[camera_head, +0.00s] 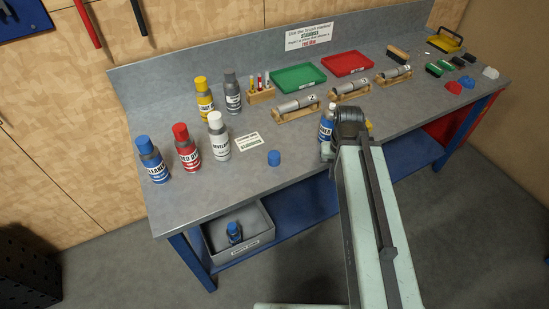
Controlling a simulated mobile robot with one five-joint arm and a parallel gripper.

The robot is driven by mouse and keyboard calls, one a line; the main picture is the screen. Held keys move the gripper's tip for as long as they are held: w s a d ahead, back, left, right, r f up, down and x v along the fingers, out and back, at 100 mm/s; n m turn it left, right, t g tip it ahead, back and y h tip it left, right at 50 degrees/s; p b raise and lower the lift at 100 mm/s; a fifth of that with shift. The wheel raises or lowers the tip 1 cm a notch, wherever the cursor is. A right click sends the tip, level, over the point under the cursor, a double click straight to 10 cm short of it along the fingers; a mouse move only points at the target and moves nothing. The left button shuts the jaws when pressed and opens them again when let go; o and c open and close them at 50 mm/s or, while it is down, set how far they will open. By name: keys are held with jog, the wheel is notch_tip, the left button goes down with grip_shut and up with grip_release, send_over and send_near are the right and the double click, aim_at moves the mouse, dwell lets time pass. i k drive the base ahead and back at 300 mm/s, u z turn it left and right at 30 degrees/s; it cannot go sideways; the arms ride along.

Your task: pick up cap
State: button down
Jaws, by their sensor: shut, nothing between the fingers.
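A small blue cap (274,158) lies alone on the grey workbench (215,190), near its front edge. My gripper (349,120) is to the right of the cap and apart from it, over the bench. It is shut and empty; its fingertips are mostly hidden behind the wrist and arm. A small white-and-blue bottle (326,126) stands just left of my gripper, partly covered by it. I cannot tell whether they touch.
Several labelled bottles, one of them white (218,137), stand left of the cap. A paper card (248,141) lies behind it. Green (297,77) and red (347,64) trays are at the back. A grey bin (238,232) sits on the lower shelf. Bench around the cap is clear.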

aim_at(273, 156)
jog(key=u, duration=3.85)
jog(key=k, duration=1.5)
jog(key=z, duration=0.6)
jog(key=i, duration=1.05)
jog(key=u, duration=0.05)
